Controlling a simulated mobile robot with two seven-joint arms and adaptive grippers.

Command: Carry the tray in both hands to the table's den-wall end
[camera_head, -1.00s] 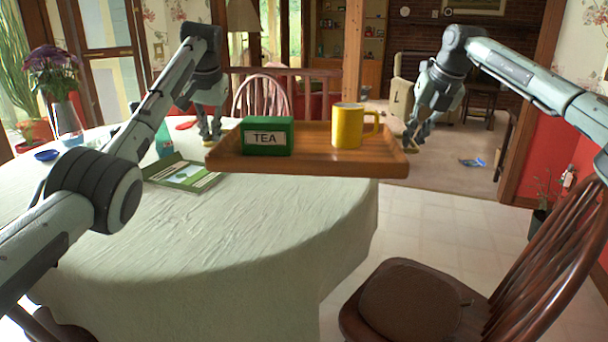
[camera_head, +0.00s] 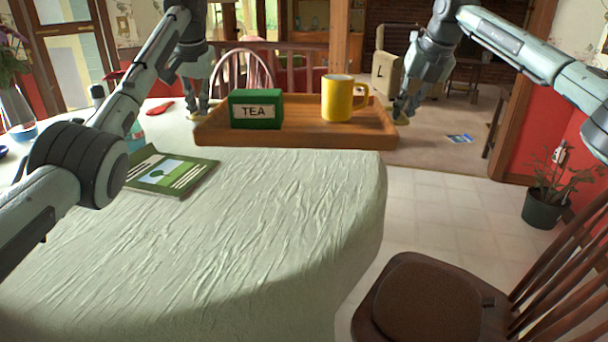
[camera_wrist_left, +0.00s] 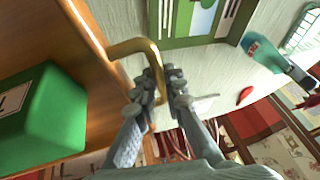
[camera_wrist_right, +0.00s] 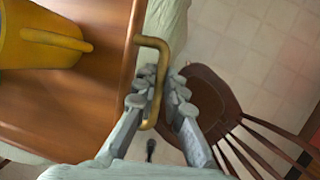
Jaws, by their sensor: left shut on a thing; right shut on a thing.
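The wooden tray (camera_head: 300,141) is level at the far edge of the cloth-covered table (camera_head: 270,210); its right end reaches past the cloth's edge. I cannot tell whether it touches the cloth. A green tea box (camera_head: 256,120) stands on its left part and a yellow mug (camera_head: 338,98) on its right part, both upright. My left gripper (camera_head: 200,112) is shut on the tray's left brass handle, seen in the left wrist view (camera_wrist_left: 136,46). My right gripper (camera_head: 402,114) is shut on the right brass handle, seen in the right wrist view (camera_wrist_right: 154,42).
A green booklet (camera_head: 170,172) lies on the table left of centre, with a red item (camera_head: 160,108) behind it. A brown chair (camera_head: 425,295) stands front right. A potted plant (camera_head: 545,205) is by the red wall. The table's front middle is bare.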

